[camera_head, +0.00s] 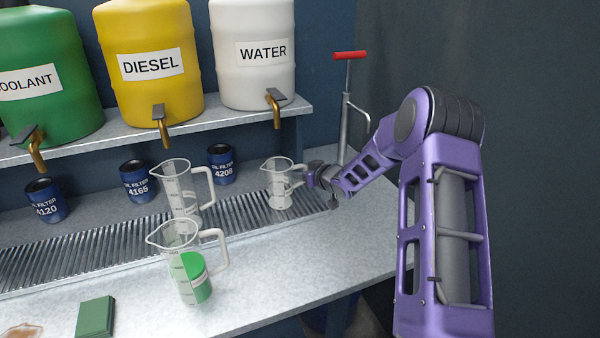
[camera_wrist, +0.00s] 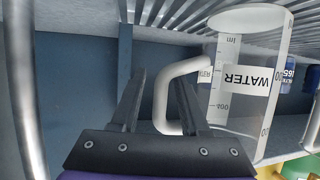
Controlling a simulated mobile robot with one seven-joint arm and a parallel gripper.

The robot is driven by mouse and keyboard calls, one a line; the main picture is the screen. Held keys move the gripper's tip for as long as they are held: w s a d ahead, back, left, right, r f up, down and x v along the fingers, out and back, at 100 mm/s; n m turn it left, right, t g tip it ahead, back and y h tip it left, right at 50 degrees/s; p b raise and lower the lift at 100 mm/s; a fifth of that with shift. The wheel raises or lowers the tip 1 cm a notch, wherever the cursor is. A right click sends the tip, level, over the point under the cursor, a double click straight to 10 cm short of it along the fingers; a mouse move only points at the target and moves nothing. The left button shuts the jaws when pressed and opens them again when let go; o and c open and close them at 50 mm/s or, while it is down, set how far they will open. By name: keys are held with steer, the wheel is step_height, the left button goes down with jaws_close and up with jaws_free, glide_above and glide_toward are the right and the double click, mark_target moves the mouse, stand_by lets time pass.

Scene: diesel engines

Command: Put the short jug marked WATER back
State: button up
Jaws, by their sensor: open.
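The short jug marked WATER (camera_head: 280,188) is clear and stands upright on the drip grate, below the WATER drum's tap. I cannot see any liquid in it. It also shows in the wrist view (camera_wrist: 247,80), with its label facing the camera. Its white handle (camera_wrist: 158,100) points toward my gripper. My gripper (camera_head: 310,180) is beside the jug on its right. In the wrist view my gripper (camera_wrist: 159,78) is open, with the handle's upright bar showing between the fingers. Whether a finger touches the handle I cannot tell.
Blue oil filters (camera_head: 221,165) line the back. The drums, including the WATER drum (camera_head: 252,80), sit on a shelf above. A red-handled pump (camera_head: 348,100) stands behind my arm. The front-right counter is clear.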

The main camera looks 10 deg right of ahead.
steer(key=shift+r, duration=0.15)
steer(key=shift+s+r, duration=0.1)
steer(key=shift+r, duration=0.05)
steer(key=v, duration=1.1)
steer(key=shift+s+p, duration=0.35)
steer(key=shift+p, duration=0.05)
steer(key=shift+d+r, duration=0.1)
steer(key=shift+r, duration=0.05)
